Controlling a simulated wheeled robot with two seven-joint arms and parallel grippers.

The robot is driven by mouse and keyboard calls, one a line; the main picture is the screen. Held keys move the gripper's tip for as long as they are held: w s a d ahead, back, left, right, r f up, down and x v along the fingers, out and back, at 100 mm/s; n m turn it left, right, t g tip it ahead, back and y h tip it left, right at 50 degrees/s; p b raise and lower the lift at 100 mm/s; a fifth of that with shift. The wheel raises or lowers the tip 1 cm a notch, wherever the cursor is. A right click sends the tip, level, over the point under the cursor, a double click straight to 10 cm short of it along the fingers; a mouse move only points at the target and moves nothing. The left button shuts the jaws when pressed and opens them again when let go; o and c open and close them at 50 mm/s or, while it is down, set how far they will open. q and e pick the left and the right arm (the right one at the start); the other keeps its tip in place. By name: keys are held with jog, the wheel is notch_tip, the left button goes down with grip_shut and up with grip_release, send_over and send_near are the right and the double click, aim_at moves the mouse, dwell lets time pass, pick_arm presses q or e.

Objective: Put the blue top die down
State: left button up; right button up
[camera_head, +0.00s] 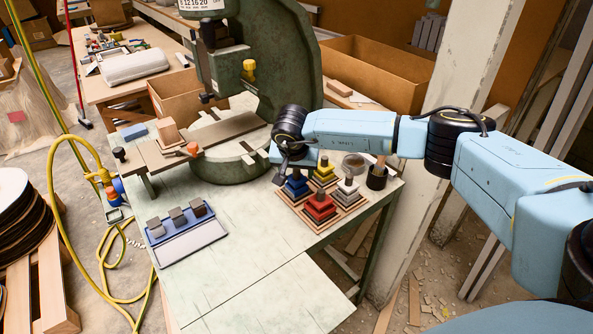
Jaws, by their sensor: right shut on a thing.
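The blue top die (296,187) is a dark blue stepped block on the table near the press. It sits on or just above a wooden base; I cannot tell if it touches. My right gripper (291,168) is over it, pointing down, and shut on its top, which the gripper hides. A yellow die (325,174), a red die (320,208) and a pale grey die (347,190) stand close by on similar wooden bases. My left gripper is not in view.
The green fly press (280,60) stands right behind the dies. A dark cup (377,176) holding a wooden handle and a round tin (353,162) are close on the right. A blue tray (189,240) with grey blocks lies left. The table's front is clear.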

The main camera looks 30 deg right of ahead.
jog(key=shift+f, duration=0.15)
jog(key=o, duration=1)
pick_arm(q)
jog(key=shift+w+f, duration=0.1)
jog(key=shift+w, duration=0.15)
pick_arm(e)
jog(key=shift+o, duration=0.5)
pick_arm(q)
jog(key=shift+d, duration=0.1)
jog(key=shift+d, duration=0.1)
pick_arm(e)
jog(key=shift+r, duration=0.4)
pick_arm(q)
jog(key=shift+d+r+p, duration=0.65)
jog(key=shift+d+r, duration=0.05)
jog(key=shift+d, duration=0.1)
pick_arm(e)
jog(key=v, duration=1.1)
jog(key=shift+s+r, duration=0.15)
jog(key=shift+r, duration=0.05)
